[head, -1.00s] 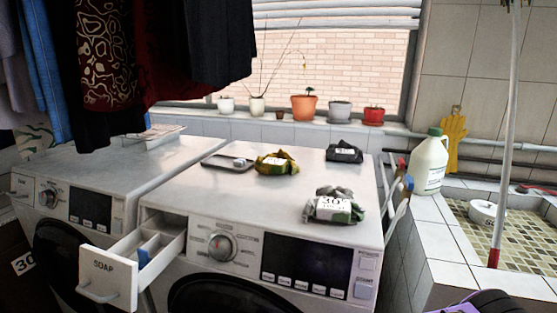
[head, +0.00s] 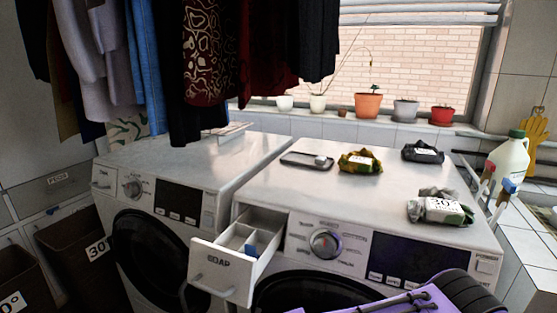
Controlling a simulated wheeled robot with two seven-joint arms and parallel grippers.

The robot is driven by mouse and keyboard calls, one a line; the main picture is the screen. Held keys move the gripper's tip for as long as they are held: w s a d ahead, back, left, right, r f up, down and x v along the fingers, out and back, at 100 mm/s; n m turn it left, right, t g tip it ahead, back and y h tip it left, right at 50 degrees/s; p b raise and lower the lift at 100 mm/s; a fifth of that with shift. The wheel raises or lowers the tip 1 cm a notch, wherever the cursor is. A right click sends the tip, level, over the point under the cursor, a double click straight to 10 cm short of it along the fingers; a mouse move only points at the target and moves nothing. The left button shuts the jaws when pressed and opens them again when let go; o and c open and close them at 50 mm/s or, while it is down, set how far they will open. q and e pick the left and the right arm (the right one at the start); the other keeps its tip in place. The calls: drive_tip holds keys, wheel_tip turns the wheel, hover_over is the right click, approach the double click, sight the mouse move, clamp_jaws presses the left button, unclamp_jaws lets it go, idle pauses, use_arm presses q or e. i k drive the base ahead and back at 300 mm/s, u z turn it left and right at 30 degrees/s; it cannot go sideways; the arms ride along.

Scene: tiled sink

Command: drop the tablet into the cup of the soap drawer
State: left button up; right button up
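The soap drawer (head: 217,262) is pulled out from the front of the right washing machine, its SOAP label facing me. Its inside is split into compartments, with a small blue piece (head: 250,250) in it; I cannot tell which compartment is the cup. A small pale block (head: 320,160), which looks like the tablet, lies at the right end of a dark flat dish (head: 300,158) on top of this machine. A purple and black part of my arm shows at the bottom right. Neither gripper's fingertips are in view.
Dark and green-brown packages (head: 360,161) and a pack marked 30 (head: 440,207) sit on the right machine (head: 330,195). A second machine (head: 190,160) stands left, under hanging clothes (head: 215,60). A white jug (head: 508,160) stands right. The machine top's middle is clear.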

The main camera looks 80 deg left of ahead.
sight(238, 243)
drive_tip(key=u, duration=1.25)
drive_tip(key=i, duration=0.2)
